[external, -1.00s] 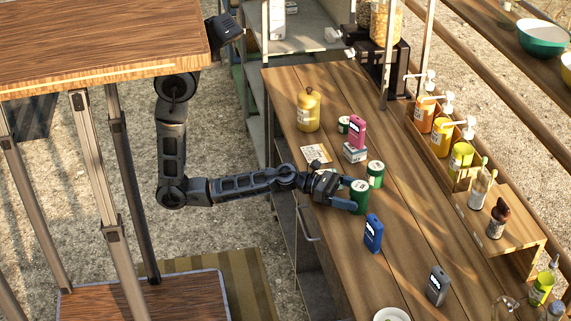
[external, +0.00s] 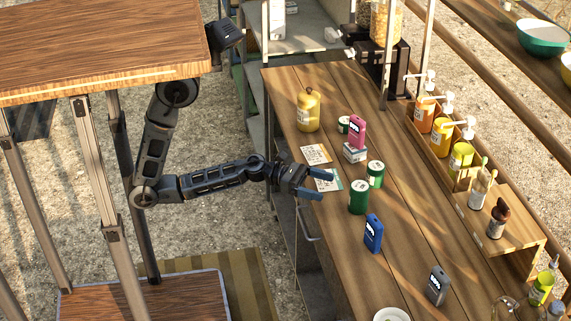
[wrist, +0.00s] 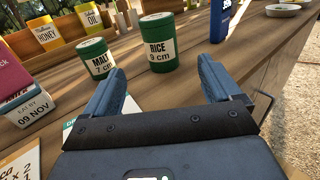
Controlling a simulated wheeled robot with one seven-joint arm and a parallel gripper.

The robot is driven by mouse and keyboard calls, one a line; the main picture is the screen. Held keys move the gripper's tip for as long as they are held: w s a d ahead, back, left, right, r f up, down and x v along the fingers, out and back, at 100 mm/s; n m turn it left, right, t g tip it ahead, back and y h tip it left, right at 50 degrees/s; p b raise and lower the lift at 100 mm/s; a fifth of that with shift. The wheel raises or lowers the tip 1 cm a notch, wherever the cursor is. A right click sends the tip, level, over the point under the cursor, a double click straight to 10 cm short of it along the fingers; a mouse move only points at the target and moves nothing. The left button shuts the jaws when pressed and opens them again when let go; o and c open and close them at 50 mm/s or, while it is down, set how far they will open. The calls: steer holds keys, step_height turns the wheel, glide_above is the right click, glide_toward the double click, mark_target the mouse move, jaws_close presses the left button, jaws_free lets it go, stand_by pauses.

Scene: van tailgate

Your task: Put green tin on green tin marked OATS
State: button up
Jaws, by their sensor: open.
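My gripper (external: 320,184) is open and empty, left of the green tins at the table's left edge. The tall green tin (external: 358,199), labelled RICE 9 cm in the wrist view (wrist: 159,52), stands upright ahead of the fingers, apart from them. A shorter green tin (external: 375,172) stands behind it, labelled MALT 7 cm in the wrist view (wrist: 98,62). A small green tin (external: 343,125) stands farther back beside the pink box; its label is not readable. I can read OATS on no tin.
The pink box (external: 357,132) stands on a white box (external: 354,153). A blue box (external: 373,234) and a dark grey box (external: 438,285) stand nearer the front. Two cards (external: 316,154) (external: 328,179) lie flat near the left edge. A yellow canister (external: 308,110) stands behind.

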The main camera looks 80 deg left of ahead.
mark_target(365, 191)
steer(key=shift+w+d+r, duration=0.1)
steer(key=shift+w+r, duration=0.05)
steer(key=shift+r, duration=0.05)
steer(key=w+d+r+p, duration=0.1)
steer(key=w+p, duration=0.1)
steer(key=w+d+r+p, duration=0.1)
steer(key=w+d+p, duration=0.1)
steer(key=shift+r, duration=0.15)
steer(key=x, duration=0.3)
steer(key=shift+w+d+p, duration=0.15)
steer(key=shift+w+p, duration=0.05)
steer(key=shift+p, duration=0.2)
steer(key=shift+p+x, duration=0.4)
steer(key=shift+x, duration=2.2)
steer(key=shift+c, duration=0.5)
